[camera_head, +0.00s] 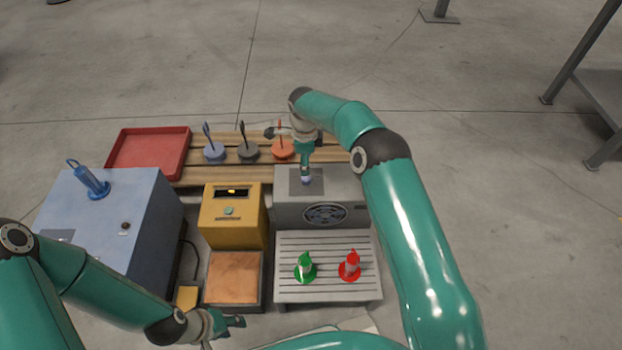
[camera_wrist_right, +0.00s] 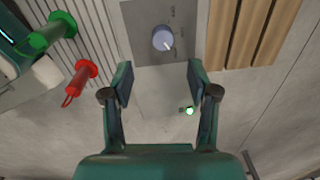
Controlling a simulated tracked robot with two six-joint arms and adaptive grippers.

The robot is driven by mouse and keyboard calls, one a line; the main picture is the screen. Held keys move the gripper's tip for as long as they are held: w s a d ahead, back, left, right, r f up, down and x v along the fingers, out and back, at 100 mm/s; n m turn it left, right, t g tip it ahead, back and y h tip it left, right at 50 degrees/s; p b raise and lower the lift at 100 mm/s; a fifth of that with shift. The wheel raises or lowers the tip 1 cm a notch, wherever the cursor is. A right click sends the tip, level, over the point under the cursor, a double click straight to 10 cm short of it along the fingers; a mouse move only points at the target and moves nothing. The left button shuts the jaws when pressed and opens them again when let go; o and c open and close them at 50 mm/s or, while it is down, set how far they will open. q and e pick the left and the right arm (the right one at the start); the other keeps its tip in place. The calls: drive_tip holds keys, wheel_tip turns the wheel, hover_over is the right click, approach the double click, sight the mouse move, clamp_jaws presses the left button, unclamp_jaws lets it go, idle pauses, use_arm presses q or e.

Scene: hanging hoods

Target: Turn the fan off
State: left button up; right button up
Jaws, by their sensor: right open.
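The fan is a grey box (camera_head: 345,212) with a round dark grille in its front face. A round bluish knob (camera_head: 307,181) sits on a darker plate on its top; in the right wrist view the knob (camera_wrist_right: 163,38) has a pale pointer mark. A small green light (camera_wrist_right: 190,110) glows beside the box in that view. My right gripper (camera_wrist_right: 159,82) is open and empty, pointing down above the fan; the knob lies ahead of its fingertips, apart from them. My left gripper (camera_head: 236,321) is low at the front, away from the fan; its opening is unclear.
A yellow box (camera_head: 234,226) stands left of the fan, with a blue cabinet (camera_head: 115,215) further left. A slatted grey table (camera_head: 328,289) in front bears green (camera_head: 305,268) and red (camera_head: 350,266) hood-like pieces. A red tray (camera_head: 150,150) and wooden pallet lie behind.

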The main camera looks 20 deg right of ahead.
sight(306, 178)
drive_tip(key=f+b, duration=0.1)
drive_tip(key=f, duration=0.3)
drive_tip(key=f+b, duration=0.1)
drive_tip(key=f, duration=0.3)
drive_tip(key=shift+w+d+f, duration=0.1)
drive_tip(key=shift+w+f, duration=0.1)
drive_tip(key=shift+f, duration=0.2)
